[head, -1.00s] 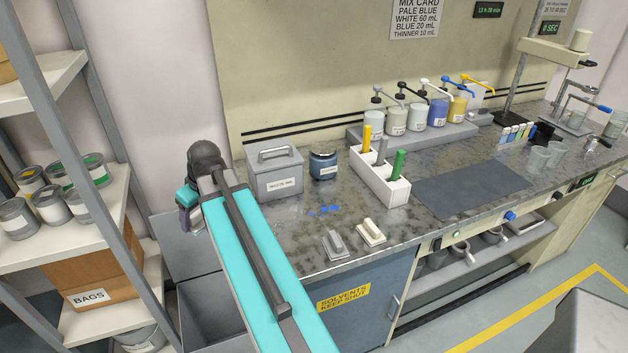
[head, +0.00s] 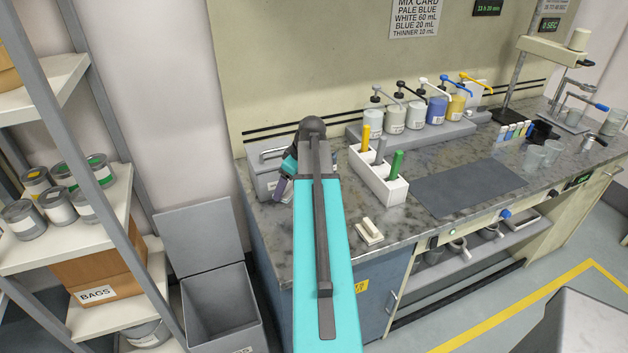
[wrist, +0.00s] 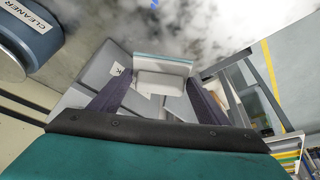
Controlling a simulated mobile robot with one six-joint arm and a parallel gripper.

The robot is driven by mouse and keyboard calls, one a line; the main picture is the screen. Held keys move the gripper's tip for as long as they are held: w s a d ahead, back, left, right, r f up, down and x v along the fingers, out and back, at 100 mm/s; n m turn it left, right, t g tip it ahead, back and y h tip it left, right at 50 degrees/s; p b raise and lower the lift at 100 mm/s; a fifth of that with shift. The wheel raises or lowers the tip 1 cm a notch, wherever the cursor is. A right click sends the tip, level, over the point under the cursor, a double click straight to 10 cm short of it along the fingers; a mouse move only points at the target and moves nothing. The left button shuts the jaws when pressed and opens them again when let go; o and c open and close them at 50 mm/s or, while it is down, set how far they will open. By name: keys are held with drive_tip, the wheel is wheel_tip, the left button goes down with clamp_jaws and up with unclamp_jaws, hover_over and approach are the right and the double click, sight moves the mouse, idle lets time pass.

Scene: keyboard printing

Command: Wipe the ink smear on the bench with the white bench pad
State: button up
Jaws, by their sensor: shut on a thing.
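A cream-white pad with a handle (head: 370,236) lies on the bench (head: 405,222), right of my arm. The blue ink smear and the grey pad seen earlier are hidden behind my arm in the head view. I cannot tell whether the held pad touches the bench.
A cleaner jar (wrist: 25,38) is close by in the wrist view. A grey open bin (head: 222,305) and a shelf rack (head: 60,240) stand to the left.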

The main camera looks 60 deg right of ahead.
drive_tip(key=s+d+p, duration=0.1)
drive_tip(key=s+d, duration=0.5)
drive_tip(key=d, duration=0.1)
drive_tip(key=shift+s, duration=0.25)
drive_tip(key=shift+d+f, duration=0.1)
drive_tip(key=shift+d, duration=0.05)
